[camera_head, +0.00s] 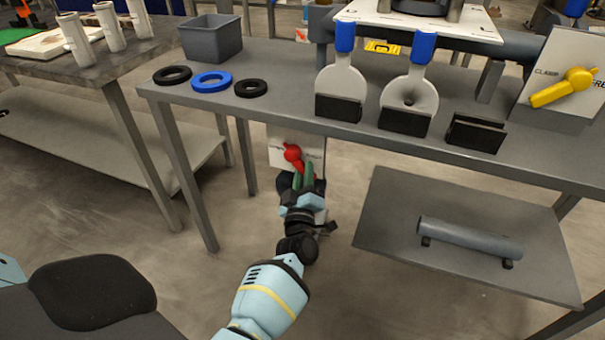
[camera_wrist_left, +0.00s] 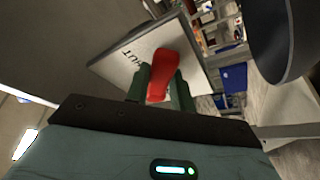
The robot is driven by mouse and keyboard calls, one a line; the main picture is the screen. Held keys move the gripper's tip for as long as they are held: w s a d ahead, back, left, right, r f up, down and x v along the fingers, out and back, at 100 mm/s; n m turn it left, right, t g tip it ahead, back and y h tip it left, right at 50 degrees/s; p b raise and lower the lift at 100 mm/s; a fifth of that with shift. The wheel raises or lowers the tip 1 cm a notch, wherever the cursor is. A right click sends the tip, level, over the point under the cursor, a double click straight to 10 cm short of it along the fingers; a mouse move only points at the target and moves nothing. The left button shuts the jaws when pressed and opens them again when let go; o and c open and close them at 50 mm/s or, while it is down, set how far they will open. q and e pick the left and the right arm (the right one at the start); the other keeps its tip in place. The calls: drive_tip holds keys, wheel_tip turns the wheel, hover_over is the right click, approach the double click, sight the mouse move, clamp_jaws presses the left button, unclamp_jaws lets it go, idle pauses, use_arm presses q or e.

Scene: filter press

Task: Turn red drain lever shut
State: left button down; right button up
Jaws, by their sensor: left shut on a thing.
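The red drain lever (camera_head: 293,156) is on a pale plate (camera_head: 282,150) below the front edge of the bench. My left gripper (camera_head: 305,177) reaches up to it from below and is shut on the lever. In the left wrist view the red lever (camera_wrist_left: 160,72) stands between the two green fingers (camera_wrist_left: 161,88). Lettering that ends in "HUT" shows on the plate (camera_wrist_left: 125,67) there, left of the lever. The fingers and wrist hide part of the lever and plate. My right gripper is not in view.
The bench (camera_head: 290,108) overhangs the lever and carries three rings, a grey bin (camera_head: 210,38) and two blue-handled paddles. A yellow clamp lever (camera_head: 563,88) is at the far right. A lower shelf (camera_head: 400,240) with a grey cylinder (camera_head: 468,239) lies right of my left arm.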

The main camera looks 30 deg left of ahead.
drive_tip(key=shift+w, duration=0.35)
use_arm(q)
drive_tip(key=c, duration=1.2)
unclamp_jaws()
drive_tip(key=shift+s, duration=0.1)
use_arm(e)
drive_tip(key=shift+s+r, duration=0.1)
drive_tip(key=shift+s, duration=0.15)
use_arm(q)
drive_tip(key=p+v, duration=0.1)
drive_tip(key=v, duration=0.6)
drive_tip(key=shift+s+d, duration=0.2)
drive_tip(key=shift+s, duration=0.05)
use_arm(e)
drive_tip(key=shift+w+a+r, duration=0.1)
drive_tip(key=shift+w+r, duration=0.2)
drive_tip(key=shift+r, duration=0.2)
use_arm(q)
drive_tip(key=shift+f, duration=0.1)
